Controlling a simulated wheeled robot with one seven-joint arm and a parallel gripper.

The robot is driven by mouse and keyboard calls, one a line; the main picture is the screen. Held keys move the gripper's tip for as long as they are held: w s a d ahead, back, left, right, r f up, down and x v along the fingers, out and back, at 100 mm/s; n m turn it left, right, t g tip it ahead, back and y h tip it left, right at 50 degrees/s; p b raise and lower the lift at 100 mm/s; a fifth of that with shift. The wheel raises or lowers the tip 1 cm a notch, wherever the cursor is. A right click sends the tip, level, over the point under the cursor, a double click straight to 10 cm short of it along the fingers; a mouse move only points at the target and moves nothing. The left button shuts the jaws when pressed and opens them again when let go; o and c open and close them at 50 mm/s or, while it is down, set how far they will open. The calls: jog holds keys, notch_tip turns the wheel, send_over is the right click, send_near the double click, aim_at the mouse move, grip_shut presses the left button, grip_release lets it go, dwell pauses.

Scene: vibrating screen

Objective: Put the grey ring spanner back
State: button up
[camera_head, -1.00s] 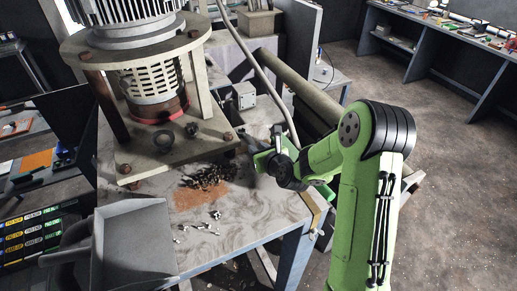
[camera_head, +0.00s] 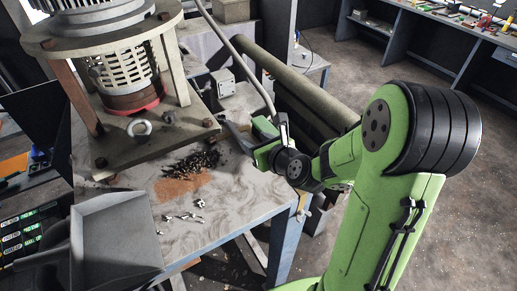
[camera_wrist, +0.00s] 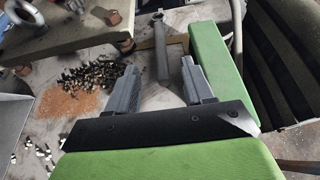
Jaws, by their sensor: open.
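The grey ring spanner (camera_wrist: 162,48) shows in the wrist view, lying lengthwise ahead of my gripper, its ring end at the top of the picture. My gripper (camera_wrist: 160,86) is open, with one finger to each side of the spanner's near end. I see no contact between the fingers and the spanner. In the head view my gripper (camera_head: 239,137) is at the right side of the worktable (camera_head: 223,221), right of the screen machine's base plate. I cannot make out the spanner clearly there.
The vibrating screen machine (camera_head: 127,88) stands on the table's left part. A dark pile of bits (camera_head: 192,164), orange granules (camera_head: 180,188) and small silvery pieces (camera_head: 183,217) lie in front of it. A grey chute (camera_head: 117,240) is at front left. A curved pipe (camera_head: 247,68) rises behind my gripper.

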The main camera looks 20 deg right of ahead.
jog(key=shift+s+f+b, duration=0.2)
jog(key=shift+s+b, duration=0.15)
jog(key=shift+s, duration=0.1)
jog(key=s+a+n+g, duration=0.1)
jog(key=n, duration=0.2)
jog(key=s+a+n+g, duration=0.1)
jog(key=s+n, duration=0.1)
jog(key=n, duration=0.2)
jog(key=s+a+r+n, duration=0.1)
jog(key=a+n, duration=0.1)
jog(key=n, duration=0.2)
jog(key=shift+s+g, duration=0.15)
jog(key=shift+g, duration=0.25)
jog(key=s+d+r+n+g+h, duration=0.1)
jog(key=s+r+n+g, duration=0.1)
jog(key=s+n, duration=0.8)
jog(key=s+d+r+n+g+h, duration=0.1)
jog(key=s+r+n+g, duration=0.1)
jog(key=s+n, duration=0.8)
jog(key=n, duration=0.2)
jog(key=shift+r+n+g+h, duration=0.2)
jog(key=shift+n+g+h, duration=0.1)
jog(key=shift+n+g, duration=0.1)
jog(key=shift+a+f, duration=0.1)
jog(key=shift+f+b, duration=2.2)
jog(key=shift+f, duration=0.05)
